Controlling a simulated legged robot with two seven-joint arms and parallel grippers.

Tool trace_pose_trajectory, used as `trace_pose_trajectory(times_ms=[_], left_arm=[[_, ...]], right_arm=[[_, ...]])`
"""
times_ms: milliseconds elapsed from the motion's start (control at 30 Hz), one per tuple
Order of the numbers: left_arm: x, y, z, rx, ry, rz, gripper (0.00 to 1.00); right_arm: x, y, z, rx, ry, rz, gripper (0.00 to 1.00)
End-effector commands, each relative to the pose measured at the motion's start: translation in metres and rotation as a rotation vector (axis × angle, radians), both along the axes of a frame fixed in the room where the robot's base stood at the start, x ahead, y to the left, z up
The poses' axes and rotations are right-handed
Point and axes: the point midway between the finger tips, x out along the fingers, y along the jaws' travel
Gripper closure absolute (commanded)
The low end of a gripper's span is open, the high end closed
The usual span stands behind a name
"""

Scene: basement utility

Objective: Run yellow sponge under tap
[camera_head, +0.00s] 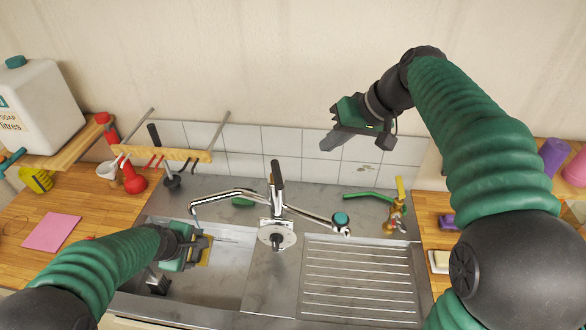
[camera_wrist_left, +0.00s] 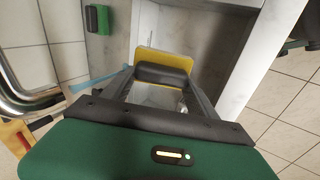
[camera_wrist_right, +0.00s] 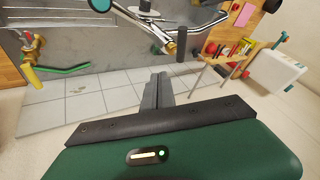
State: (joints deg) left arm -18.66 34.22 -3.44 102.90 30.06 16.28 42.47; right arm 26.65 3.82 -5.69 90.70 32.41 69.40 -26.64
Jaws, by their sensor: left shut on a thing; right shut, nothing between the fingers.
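The yellow sponge (camera_head: 205,250) is between the fingers of my left gripper (camera_head: 203,246), which is shut on it inside the sink basin (camera_head: 233,262). The left wrist view shows the sponge (camera_wrist_left: 165,55) past the dark fingers. The chrome tap (camera_head: 225,194) has its spout end above and slightly left of that gripper. A pale blue streak (camera_wrist_left: 92,82) runs from near the spout towards the gripper in the left wrist view; I cannot tell if it is water. The tap's upright lever (camera_head: 277,178) stands at the middle. My right gripper (camera_head: 333,140) is shut and empty, raised before the wall tiles.
A ribbed drainer (camera_head: 358,280) lies right of the basin. A brass valve (camera_head: 398,210) with a green pipe stands behind it. A wooden rack (camera_head: 160,152), red bottle (camera_head: 133,180) and pink cloth (camera_head: 51,232) are at left. A dark brush (camera_head: 157,283) stands in the basin.

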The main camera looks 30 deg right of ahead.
Motion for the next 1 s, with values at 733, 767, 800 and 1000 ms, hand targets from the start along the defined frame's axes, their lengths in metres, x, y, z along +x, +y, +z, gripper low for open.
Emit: trace_pose_trajectory(times_ms=[733,767,800,1000], left_arm=[[0.0,0.0,0.0,0.0,0.0,0.0,0.65],[0.0,0.0,0.0,0.0,0.0,0.0,0.65],[0.0,0.0,0.0,0.0,0.0,0.0,0.65],[0.0,0.0,0.0,-0.001,-0.001,0.0,0.65]], right_arm=[[0.03,0.043,-0.077,0.032,0.045,0.048,1.0],[0.031,0.048,-0.078,0.032,0.044,0.047,1.0],[0.033,0.054,-0.079,0.032,0.045,0.048,1.0],[0.038,0.069,-0.082,0.031,0.044,0.043,1.0]])
